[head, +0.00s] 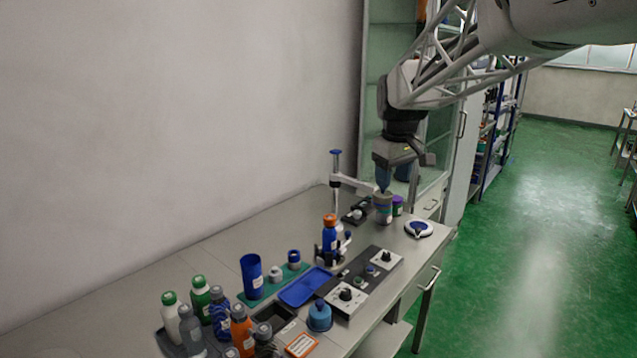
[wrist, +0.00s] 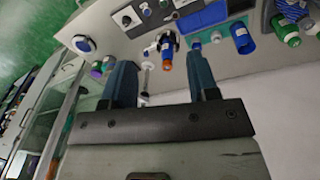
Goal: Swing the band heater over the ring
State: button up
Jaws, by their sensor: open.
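A post with a blue top (head: 336,154) carries a light swing arm (head: 352,183). A blue bottle with an orange cap (head: 329,238) stands upright in a holder left of the band heater. I cannot make out a separate ring on it.
A control panel (head: 361,281), blue tray (head: 305,287) and several bottles (head: 208,318) fill the nearer bench. The wall side is clear.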

jog(key=w+d+f+n, duration=0.2)
jog(key=w+f, duration=0.1)
jog(key=w, duration=0.8)
jog(key=w+d+f+n+g, duration=0.1)
jog(key=w+d+f+n, duration=0.1)
jog(key=w, duration=0.9)
jog(key=w+d+f+n, duration=0.1)
jog(key=w+d+f, duration=0.3)
jog(key=w, duration=0.7)
jog(key=shift+w+d+f+n, duration=0.25)
jog(key=shift+w+f+n, duration=0.05)
jog(key=shift+w+n, duration=0.1)
jog(key=shift+w+d+f, duration=0.2)
jog(key=shift+w+f, duration=0.15)
jog(key=shift+w, duration=0.25)
jog(key=shift+f, duration=0.1)
jog(key=shift+f, duration=3.8)
grip_shut()
